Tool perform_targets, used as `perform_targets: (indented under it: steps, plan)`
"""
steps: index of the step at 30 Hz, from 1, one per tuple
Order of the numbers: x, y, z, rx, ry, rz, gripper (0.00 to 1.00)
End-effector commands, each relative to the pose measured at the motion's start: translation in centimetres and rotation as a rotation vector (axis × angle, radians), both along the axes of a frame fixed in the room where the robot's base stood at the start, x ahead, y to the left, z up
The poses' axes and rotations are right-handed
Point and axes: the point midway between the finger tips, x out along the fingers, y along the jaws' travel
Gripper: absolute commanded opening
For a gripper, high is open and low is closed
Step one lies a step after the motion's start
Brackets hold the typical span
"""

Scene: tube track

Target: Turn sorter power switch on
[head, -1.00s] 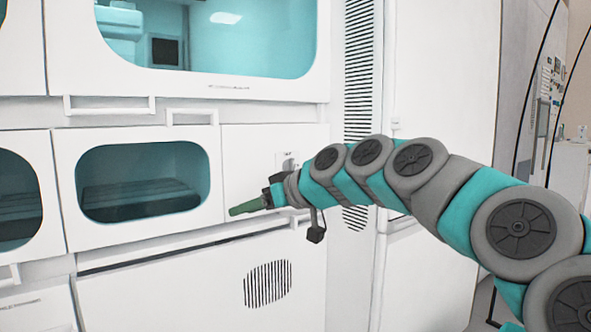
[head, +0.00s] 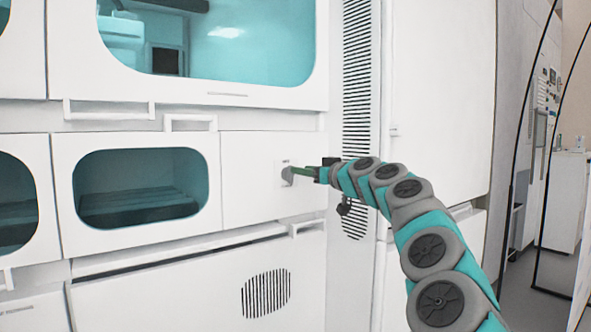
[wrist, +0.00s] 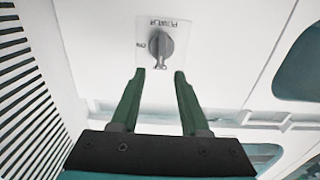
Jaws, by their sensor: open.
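The power switch is a grey rotary knob on a small white label plate, set in a white panel of the sorter. In the wrist view the knob (wrist: 160,46) sits just beyond my fingertips, between them in line. Its label plate (wrist: 150,25) bears the word "POWER" and smaller marks, seen upside down. In the head view the knob (head: 287,175) is partly covered by my gripper. My gripper (wrist: 159,75) is open, with two green fingers either side of the knob's lower end. It also shows in the head view (head: 296,171). I cannot tell whether the fingertips touch the knob.
The sorter's white front (head: 250,200) has teal-windowed doors with handles (head: 190,122) left of the switch. A slatted vent (head: 357,90) runs right of it, and a lower panel has another vent (head: 265,293). The panel around the switch is clear.

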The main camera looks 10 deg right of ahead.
Motion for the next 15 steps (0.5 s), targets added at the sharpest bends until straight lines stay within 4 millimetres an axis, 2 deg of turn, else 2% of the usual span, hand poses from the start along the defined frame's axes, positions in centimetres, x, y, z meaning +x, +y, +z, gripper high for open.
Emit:
perform_targets:
  steps: [9,15]
  plan:
    - [2.6,1.1,-0.1,-0.002,0.002,-0.003,0.45]
    - [3.5,1.7,0.0,-0.002,0.001,-0.001,0.45]
